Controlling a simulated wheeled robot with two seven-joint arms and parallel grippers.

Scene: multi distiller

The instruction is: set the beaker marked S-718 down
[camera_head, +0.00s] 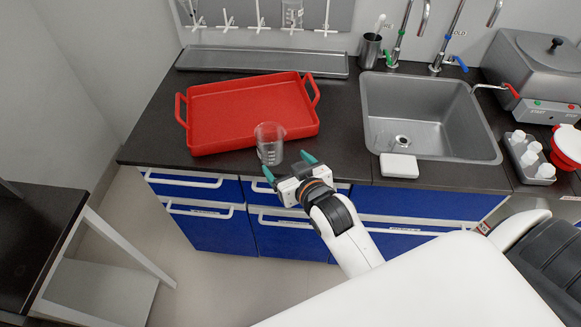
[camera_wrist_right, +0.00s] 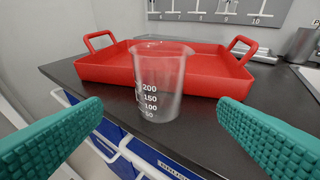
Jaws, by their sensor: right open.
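A clear glass beaker (camera_head: 269,144) with white graduation marks stands upright on the dark counter, close to the front edge and just in front of the red tray. In the right wrist view the beaker (camera_wrist_right: 160,85) stands ahead between the fingers, with a gap on both sides. No S-718 label is readable on it. My right gripper (camera_head: 289,172) is open and empty, its teal fingertips just in front of the beaker, apart from it. My left gripper is not in view.
The red tray (camera_head: 205,118) lies behind the beaker and looks empty. A sink (camera_head: 425,100) with taps is to the right, with a white block (camera_head: 399,166) at its front edge. A grey metal tray (camera_head: 262,61) lies along the wall. Counter left of the beaker is narrow but clear.

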